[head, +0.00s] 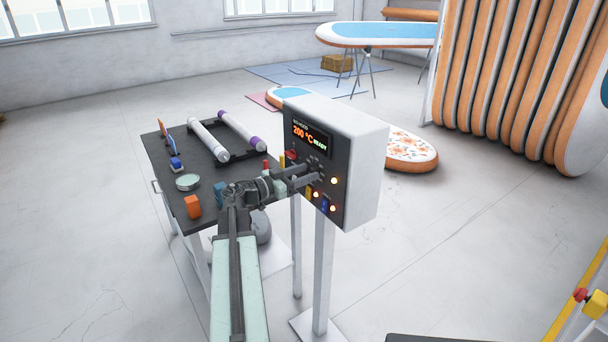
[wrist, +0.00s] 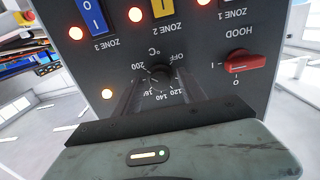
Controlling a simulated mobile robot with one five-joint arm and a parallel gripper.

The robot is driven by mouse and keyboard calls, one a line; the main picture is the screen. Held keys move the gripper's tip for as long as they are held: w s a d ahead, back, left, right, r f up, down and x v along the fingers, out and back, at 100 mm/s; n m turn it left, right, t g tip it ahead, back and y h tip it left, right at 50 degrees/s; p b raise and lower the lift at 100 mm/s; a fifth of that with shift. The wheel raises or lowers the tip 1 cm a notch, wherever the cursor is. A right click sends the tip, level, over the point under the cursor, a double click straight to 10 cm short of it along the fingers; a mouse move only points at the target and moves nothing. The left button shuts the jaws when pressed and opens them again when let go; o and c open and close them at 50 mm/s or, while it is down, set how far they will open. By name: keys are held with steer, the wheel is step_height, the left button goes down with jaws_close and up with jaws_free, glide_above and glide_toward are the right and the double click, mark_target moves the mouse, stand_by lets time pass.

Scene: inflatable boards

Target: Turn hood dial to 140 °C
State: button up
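The hood dial (wrist: 160,75) is a small round black knob on the dark control panel, seen upside down in the wrist view. Its printed scale runs from OFF through 120, 140 and 160 to 200 °C. The dial's pointer is too small to read. In the head view the panel's display (head: 309,135) reads 200 °C READY. My gripper (wrist: 162,84) has its dark fingers apart, one on each side of the dial and close to the panel. I cannot see clear contact with the knob. In the head view my gripper (head: 314,176) reaches the panel's front and hides the dial.
A red HOOD switch (wrist: 236,62) sits right of the dial in the wrist view. Blue (wrist: 94,17) and yellow (wrist: 162,8) zone switches and lit lamps are close by. A black bench (head: 160,150) with rollers and small items stands left of the panel.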

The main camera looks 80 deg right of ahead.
jaws_close()
steer(key=shift+a, duration=0.1)
steer(key=n, duration=0.4)
steer(key=shift+n, duration=0.4)
steer(key=n, duration=0.5)
steer(key=shift+r, duration=0.1)
steer(key=n, duration=0.7)
steer(key=shift+r+n, duration=0.1)
steer(key=shift+n, duration=0.2)
steer(key=n, duration=0.6)
steer(key=shift+n, duration=0.3)
